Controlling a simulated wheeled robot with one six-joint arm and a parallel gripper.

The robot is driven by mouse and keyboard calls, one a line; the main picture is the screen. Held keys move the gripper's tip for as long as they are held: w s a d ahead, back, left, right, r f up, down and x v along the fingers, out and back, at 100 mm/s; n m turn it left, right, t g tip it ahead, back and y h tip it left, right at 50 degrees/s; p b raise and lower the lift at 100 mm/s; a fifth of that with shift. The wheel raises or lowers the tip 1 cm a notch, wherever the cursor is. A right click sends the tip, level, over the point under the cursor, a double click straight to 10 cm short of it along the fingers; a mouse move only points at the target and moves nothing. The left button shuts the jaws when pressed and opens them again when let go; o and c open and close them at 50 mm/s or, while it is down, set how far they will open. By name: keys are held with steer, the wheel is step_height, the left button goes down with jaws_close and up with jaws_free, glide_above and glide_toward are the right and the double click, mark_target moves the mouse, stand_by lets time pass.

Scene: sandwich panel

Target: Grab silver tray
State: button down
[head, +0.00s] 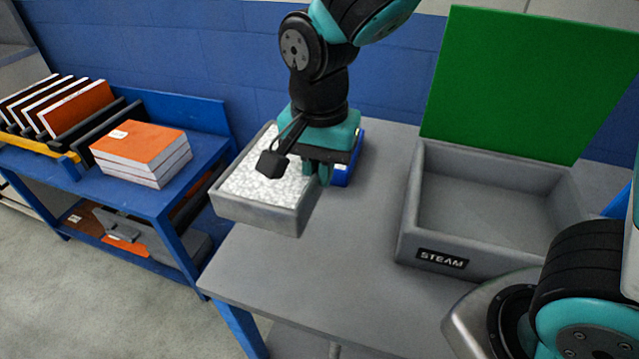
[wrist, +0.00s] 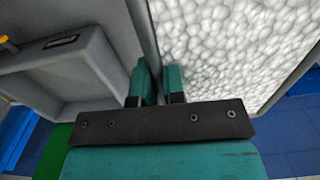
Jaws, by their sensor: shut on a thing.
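The silver tray (head: 257,215) is a grey, open box filled with white, pebbly foam-like material. In the head view it is left of centre, over the left end of the grey table, its left part out past the table edge. My gripper (head: 318,172) points down and is shut on the tray's right wall. In the wrist view the gripper's teal fingers (wrist: 160,82) straddle the grey wall, with the white filling (wrist: 225,45) to the right. I cannot tell whether the tray's underside touches the table.
A grey box labelled STEAM (head: 442,262) with a raised green lid (head: 530,80) stands open and empty on the right of the table (head: 330,270). A blue item (head: 345,172) is behind my gripper. A blue shelf rack (head: 75,190) with orange-and-white panels (head: 140,142) stands left.

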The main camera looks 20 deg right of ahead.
steer(key=shift+r, duration=1.65)
